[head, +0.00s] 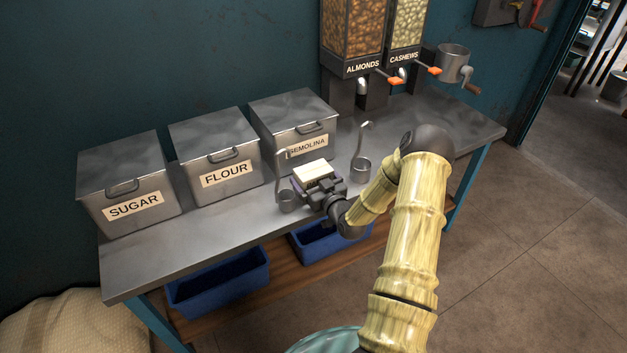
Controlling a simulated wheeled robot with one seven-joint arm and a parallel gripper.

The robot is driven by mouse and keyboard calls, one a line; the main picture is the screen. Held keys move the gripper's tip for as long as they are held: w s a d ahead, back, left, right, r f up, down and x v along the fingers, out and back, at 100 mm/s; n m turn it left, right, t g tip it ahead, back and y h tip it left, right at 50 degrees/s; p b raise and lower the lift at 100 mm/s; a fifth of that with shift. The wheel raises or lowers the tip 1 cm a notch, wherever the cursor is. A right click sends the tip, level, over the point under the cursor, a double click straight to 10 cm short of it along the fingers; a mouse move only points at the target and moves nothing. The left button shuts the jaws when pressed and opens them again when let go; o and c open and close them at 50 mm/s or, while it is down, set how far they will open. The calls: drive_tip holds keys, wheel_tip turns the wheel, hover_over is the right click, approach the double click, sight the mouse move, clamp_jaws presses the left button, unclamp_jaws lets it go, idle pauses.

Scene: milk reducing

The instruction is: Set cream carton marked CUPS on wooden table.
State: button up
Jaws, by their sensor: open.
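A small cream-coloured box (313,171) is on or just above the metal workbench, in front of the semolina bin. No CUPS marking can be read on it. My gripper (319,186) is right at the box, on its near side, with its jaws open. The fingers partly cover the box's lower part. I cannot tell whether they touch it or whether the box rests on the bench. No wooden table shows; the only wood is a low shelf (250,292) under the bench.
The metal workbench (225,222) carries bins of sugar (125,180), flour (215,150) and semolina (295,120). Ladles stand left (287,198) and right (361,168) of my gripper. Nut dispensers (355,40) stand behind. Blue crates (220,283) sit below; floor at right is clear.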

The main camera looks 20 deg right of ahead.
drive_tip(key=shift+c, duration=0.2)
drive_tip(key=c, duration=0.8)
drive_tip(key=shift+r, duration=0.1)
wheel_tip(320, 180, up, 10)
drive_tip(key=shift+f+p, duration=0.1)
drive_tip(key=shift+p, duration=0.4)
